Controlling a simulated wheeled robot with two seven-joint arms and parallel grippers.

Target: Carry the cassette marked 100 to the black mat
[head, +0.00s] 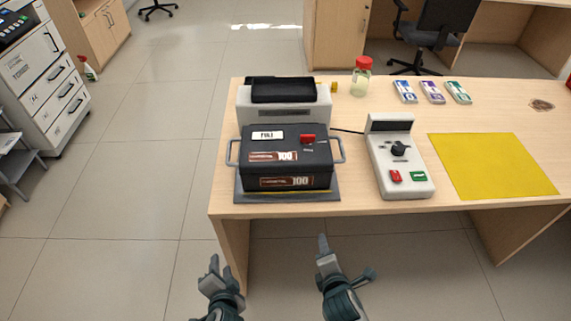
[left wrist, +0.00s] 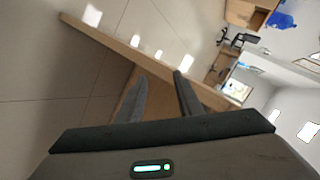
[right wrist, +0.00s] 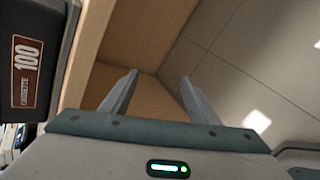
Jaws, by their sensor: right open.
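The dark cassette marked 100 (head: 287,158) stands upright near the front left of the counter, with a side handle at each end and a "FULL" label on top. It sits on a flat dark mat (head: 250,198) with a yellow line, which shows only around its base. Its marked side also shows at the left of the right wrist view (right wrist: 30,60). My left gripper (head: 221,270) is open and empty, in front of the counter and below its edge. My right gripper (head: 345,262) is open and empty, in front of the counter, right of the cassette. Neither touches the cassette.
A grey machine (head: 284,112) with a black top stands right behind the cassette. A control box (head: 400,165) with a knob and buttons is at its right. A yellow mat (head: 492,165) lies bare further right. A red-lidded jar (head: 361,76) and small packs (head: 432,92) are behind.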

